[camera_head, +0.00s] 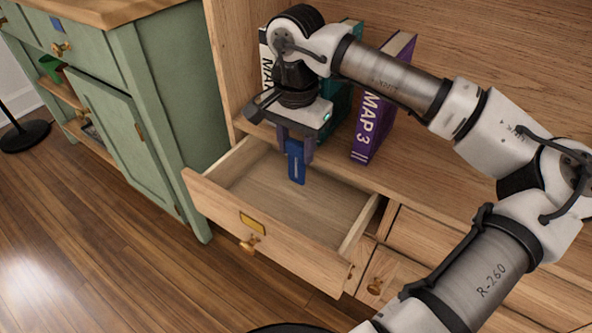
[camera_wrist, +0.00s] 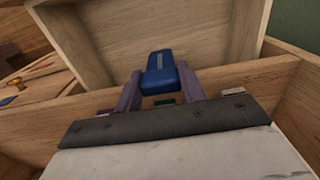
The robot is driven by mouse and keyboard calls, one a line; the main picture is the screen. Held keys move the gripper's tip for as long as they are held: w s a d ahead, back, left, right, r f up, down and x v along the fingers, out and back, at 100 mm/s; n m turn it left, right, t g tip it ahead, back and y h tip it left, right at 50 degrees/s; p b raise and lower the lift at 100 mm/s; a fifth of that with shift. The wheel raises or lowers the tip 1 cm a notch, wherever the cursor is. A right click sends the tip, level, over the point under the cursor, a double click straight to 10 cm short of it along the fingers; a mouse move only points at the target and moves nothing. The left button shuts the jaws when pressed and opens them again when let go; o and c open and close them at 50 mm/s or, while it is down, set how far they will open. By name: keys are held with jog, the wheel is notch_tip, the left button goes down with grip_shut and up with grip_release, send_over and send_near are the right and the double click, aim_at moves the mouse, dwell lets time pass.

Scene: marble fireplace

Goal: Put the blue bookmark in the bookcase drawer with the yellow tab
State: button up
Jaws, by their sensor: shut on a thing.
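The bookcase drawer with the yellow tab (camera_head: 253,223) is pulled open in the head view, and its inside looks empty. My gripper (camera_head: 294,150) is shut on the blue bookmark (camera_head: 296,165), which hangs upright from the fingers over the back part of the open drawer. In the wrist view the blue bookmark (camera_wrist: 160,72) sits between the two purple fingertips of my gripper (camera_wrist: 160,92). The drawer's wooden floor and walls (camera_wrist: 170,20) show beyond it. I cannot tell whether the bookmark touches the drawer.
Books stand on the shelf behind the drawer, including a purple MAP 3 book (camera_head: 372,120) and a teal one (camera_head: 340,105). A green cabinet (camera_head: 150,120) stands close on the left. A closed drawer (camera_head: 430,235) lies to the right. The wooden floor (camera_head: 120,270) in front is clear.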

notch_tip(320, 180, down, 6)
jog(key=shift+r+b, duration=0.1)
jog(key=shift+b, duration=1)
jog(key=shift+f, duration=0.2)
jog(key=o, duration=0.9)
jog(key=shift+o, duration=0.2)
notch_tip(320, 180, up, 12)
jog(key=p, duration=0.5)
jog(key=shift+r, duration=0.2)
